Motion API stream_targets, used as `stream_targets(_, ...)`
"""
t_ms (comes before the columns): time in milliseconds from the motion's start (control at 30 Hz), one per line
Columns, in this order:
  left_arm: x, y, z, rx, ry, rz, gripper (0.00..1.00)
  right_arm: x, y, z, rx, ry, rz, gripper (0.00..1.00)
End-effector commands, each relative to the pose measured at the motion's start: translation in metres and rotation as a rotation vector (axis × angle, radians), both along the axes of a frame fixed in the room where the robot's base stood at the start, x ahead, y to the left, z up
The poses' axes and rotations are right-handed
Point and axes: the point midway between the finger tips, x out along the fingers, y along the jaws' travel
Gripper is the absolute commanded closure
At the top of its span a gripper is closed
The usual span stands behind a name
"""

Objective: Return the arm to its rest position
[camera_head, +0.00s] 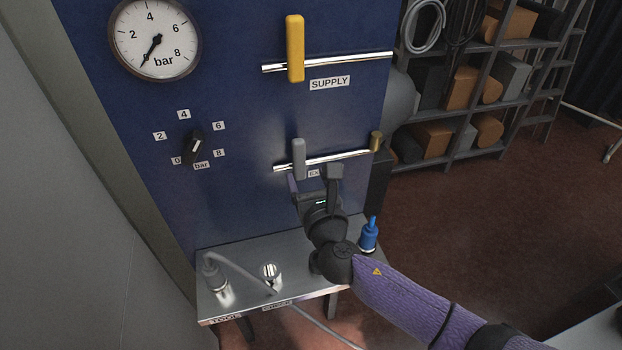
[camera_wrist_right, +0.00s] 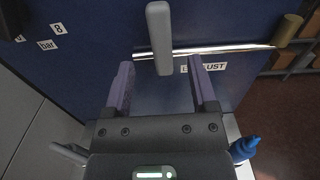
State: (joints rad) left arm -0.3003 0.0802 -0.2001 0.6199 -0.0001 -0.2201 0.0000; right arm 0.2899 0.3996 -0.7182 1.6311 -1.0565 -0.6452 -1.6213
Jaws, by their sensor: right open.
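My right arm reaches in from the lower right of the head view. Its gripper (camera_head: 313,183) is open and empty in front of the blue panel, just below the grey exhaust lever (camera_head: 298,158). In the right wrist view the two purple fingers (camera_wrist_right: 161,78) stand apart, and the grey lever (camera_wrist_right: 159,35) shows upright between and beyond them. I cannot tell how close the fingers are to the lever; nothing is gripped. The lever stands across a silver pipe (camera_head: 345,158). My left gripper is not in view.
A yellow supply lever (camera_head: 295,48) stands across the upper pipe. A gauge (camera_head: 155,38) and a black knob (camera_head: 194,148) are at the panel's left. Shelves (camera_head: 480,110) stand behind right.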

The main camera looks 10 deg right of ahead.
Motion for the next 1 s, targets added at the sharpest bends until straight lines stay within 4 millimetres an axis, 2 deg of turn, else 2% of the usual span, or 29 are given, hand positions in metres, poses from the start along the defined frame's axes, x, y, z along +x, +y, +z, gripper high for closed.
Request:
stream_targets(100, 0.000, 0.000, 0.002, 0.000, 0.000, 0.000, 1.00, -0.019, -0.001, -0.001, -0.001, 0.001, 0.001, 0.26)
stream_targets(200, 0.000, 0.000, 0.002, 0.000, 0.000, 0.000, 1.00, -0.025, -0.001, -0.001, -0.001, 0.000, 0.000, 0.26)
stream_targets(633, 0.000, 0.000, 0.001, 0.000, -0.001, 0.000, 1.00, -0.027, -0.002, -0.001, 0.039, 0.010, -0.012, 0.26)
stream_targets(667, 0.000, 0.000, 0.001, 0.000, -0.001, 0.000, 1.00, -0.030, -0.004, -0.004, 0.108, 0.028, -0.034, 0.26)
stream_targets(767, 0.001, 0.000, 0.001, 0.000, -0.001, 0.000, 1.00, -0.056, -0.021, -0.022, 0.585, 0.147, -0.210, 0.26)
stream_targets(800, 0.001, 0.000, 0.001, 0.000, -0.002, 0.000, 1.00, -0.071, -0.030, -0.033, 0.823, 0.201, -0.316, 0.26)
stream_targets(900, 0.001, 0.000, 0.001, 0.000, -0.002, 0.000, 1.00, -0.113, -0.045, -0.059, 1.353, 0.296, -0.608, 0.26)
stream_targets(1000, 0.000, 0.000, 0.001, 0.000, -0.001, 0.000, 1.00, -0.155, -0.051, -0.079, 1.747, 0.335, -0.896, 0.26)
